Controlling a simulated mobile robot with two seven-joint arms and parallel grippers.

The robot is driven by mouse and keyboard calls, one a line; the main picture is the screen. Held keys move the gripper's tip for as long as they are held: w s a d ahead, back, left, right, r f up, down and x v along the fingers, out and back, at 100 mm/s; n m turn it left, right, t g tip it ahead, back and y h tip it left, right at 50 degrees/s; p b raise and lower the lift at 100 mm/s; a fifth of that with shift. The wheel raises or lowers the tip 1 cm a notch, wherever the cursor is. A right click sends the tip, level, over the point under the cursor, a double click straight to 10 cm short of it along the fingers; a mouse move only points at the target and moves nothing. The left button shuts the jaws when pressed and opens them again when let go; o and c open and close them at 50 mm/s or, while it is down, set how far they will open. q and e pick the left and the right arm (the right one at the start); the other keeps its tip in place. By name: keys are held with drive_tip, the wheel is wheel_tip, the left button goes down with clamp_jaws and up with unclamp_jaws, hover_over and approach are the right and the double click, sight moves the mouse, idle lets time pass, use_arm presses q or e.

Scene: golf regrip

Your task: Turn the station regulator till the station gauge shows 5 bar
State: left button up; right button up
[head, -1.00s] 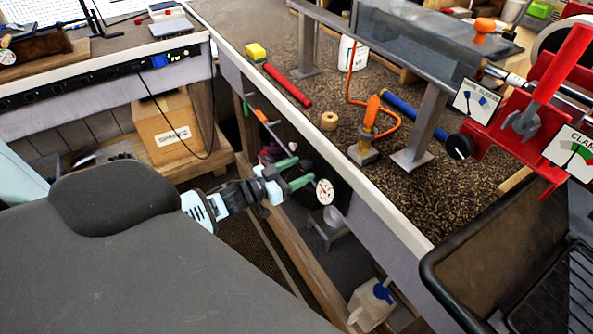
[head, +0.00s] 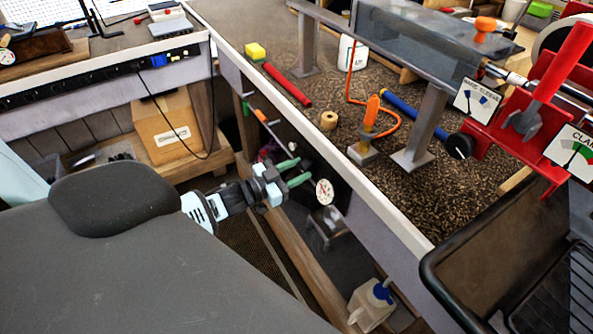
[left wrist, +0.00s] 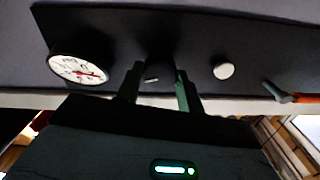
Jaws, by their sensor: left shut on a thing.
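The station regulator is a small dark round knob (left wrist: 158,72) on the dark panel under the bench edge. It sits between the green fingers of my left gripper (left wrist: 160,80), which is shut on it. In the head view my left gripper (head: 303,170) reaches to the panel, and the knob is mostly hidden by the fingers. The station gauge (left wrist: 79,69) is a round white dial with a red needle, left of the knob in the left wrist view. It also shows in the head view (head: 324,192). The needle points right in the wrist view; its numbers are too blurred to read. My right gripper is out of view.
A pale round knob (left wrist: 223,71) and an orange-ended handle (left wrist: 290,97) are on the other side of the regulator. Above is the workbench (head: 372,215) with a red clamp (head: 545,115). A white jug (head: 372,305) stands low, below the bench.

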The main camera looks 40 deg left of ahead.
use_arm(q)
drive_tip(key=m, duration=0.3)
drive_tip(key=shift+f+m, duration=0.1)
drive_tip(key=shift+m, duration=0.3)
drive_tip(key=m+b, duration=0.1)
drive_tip(key=m, duration=0.2)
drive_tip(key=shift+m, duration=0.3)
drive_tip(key=m, duration=0.3)
drive_tip(key=shift+m+b, duration=0.95)
drive_tip(key=shift+m, duration=1.55)
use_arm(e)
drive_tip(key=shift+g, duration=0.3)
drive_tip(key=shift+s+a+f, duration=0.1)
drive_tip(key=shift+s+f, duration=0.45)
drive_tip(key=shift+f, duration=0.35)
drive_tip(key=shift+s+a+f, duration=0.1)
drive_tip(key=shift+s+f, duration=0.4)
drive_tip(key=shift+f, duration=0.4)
use_arm(q)
drive_tip(key=o, duration=1)
